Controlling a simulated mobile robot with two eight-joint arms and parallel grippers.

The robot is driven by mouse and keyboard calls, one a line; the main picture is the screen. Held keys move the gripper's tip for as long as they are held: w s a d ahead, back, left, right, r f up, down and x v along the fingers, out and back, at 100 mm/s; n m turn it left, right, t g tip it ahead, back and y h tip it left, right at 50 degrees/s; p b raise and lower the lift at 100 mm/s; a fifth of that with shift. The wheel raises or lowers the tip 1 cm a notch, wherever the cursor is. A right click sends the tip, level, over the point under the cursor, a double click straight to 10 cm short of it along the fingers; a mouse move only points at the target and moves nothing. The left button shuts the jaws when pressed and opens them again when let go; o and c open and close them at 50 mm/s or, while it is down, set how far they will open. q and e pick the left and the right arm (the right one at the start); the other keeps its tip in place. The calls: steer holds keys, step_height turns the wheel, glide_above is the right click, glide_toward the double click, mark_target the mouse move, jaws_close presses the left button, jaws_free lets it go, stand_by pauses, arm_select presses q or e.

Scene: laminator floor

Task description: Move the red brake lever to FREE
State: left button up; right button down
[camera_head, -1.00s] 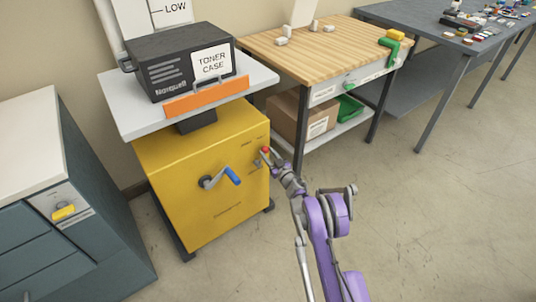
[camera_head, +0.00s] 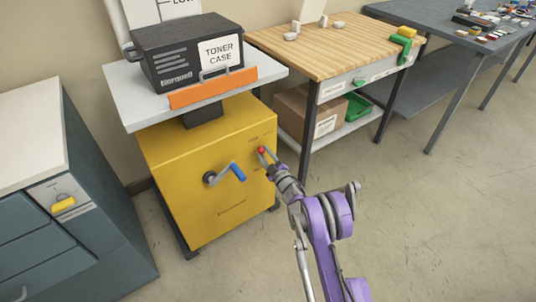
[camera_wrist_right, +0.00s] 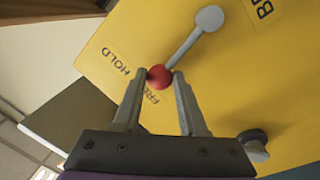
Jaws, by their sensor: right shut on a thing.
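The red brake lever's ball knob (camera_head: 262,150) is on the front of the yellow cabinet (camera_head: 200,160), near its right edge. In the right wrist view, the knob (camera_wrist_right: 159,77) sits between the fingers of my right gripper (camera_wrist_right: 163,80), which is shut on it. The grey lever arm (camera_wrist_right: 185,48) runs from the knob to a round pivot (camera_wrist_right: 209,18). The HOLD label (camera_wrist_right: 115,62) is left of the knob. The FREE label (camera_wrist_right: 152,97) lies just past the knob, partly hidden, and the lever points roughly at it. My left gripper is not in view.
A crank with a blue handle (camera_head: 238,173) sticks out left of the lever. A toner case (camera_head: 180,55) stands on the cabinet's grey top. A wooden workbench (camera_head: 330,50) is to the right and a dark drawer unit (camera_head: 60,215) to the left. Open floor lies at right.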

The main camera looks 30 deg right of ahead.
steer(key=shift+s+a+f+n+b, duration=0.1)
steer(key=shift+a+f+n+b, duration=0.15)
steer(key=shift+a+n, duration=0.35)
steer(key=shift+a+f+n+b, duration=0.1)
steer(key=shift+a+n+b, duration=0.15)
steer(key=shift+n, duration=0.55)
steer(key=shift+y, duration=0.4)
steer(key=shift+c, duration=2.3)
jaws_free()
steer(key=shift+a, duration=0.1)
steer(key=s+p, duration=0.1)
steer(key=s, duration=0.9)
steer(key=shift+s+f, duration=0.4)
steer(key=shift+f, duration=0.05)
